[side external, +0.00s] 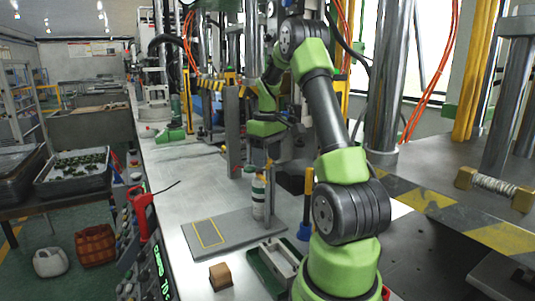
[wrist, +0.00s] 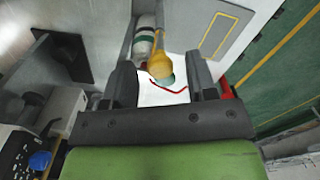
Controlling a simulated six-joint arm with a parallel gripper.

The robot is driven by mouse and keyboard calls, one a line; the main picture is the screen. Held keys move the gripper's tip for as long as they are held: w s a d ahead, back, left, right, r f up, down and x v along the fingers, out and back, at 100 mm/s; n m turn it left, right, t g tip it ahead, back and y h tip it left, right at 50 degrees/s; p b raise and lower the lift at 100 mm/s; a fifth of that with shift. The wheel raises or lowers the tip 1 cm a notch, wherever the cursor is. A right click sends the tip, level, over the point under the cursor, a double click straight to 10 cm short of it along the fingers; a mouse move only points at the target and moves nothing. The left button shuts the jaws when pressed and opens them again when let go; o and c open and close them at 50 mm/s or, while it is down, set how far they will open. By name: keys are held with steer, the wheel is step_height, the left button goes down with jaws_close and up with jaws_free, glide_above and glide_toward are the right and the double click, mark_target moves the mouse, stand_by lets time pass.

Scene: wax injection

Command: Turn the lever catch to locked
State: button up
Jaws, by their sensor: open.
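In the side external view a small orange-yellow part (side external: 268,166), which looks like the lever, stands above the grey base plate (side external: 234,232). My gripper (wrist: 161,62) is open, with one dark finger on each side of the knob. A gap shows between the knob and each finger; their depth is hard to judge. In the side external view the fingers are hard to make out. The lever's pivot and lock marking are not clear.
A white and green bottle (side external: 258,198) stands close beside the lever. A dark block (side external: 291,178) and a yellow-handled tool with a blue base (side external: 306,205) are to the right. A wooden block (side external: 220,275) and green tray (side external: 272,266) lie in front.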

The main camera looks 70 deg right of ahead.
step_height(320, 180, up, 10)
stand_by(0.5)
stand_by(0.3)
steer(key=w+a+r+t, duration=0.1)
steer(key=a+r+t, duration=0.1)
steer(key=a, duration=0.8)
steer(key=w+a+r+t, duration=0.2)
steer(key=a, duration=0.7)
steer(key=s+a+f+t+y, duration=0.2)
steer(key=s+a, duration=0.5)
steer(key=a, duration=0.5)
steer(key=shift+s+f+t, duration=0.2)
steer(key=shift+f+t, duration=0.4)
steer(key=shift+f, duration=0.05)
steer(key=shift+a, duration=0.1)
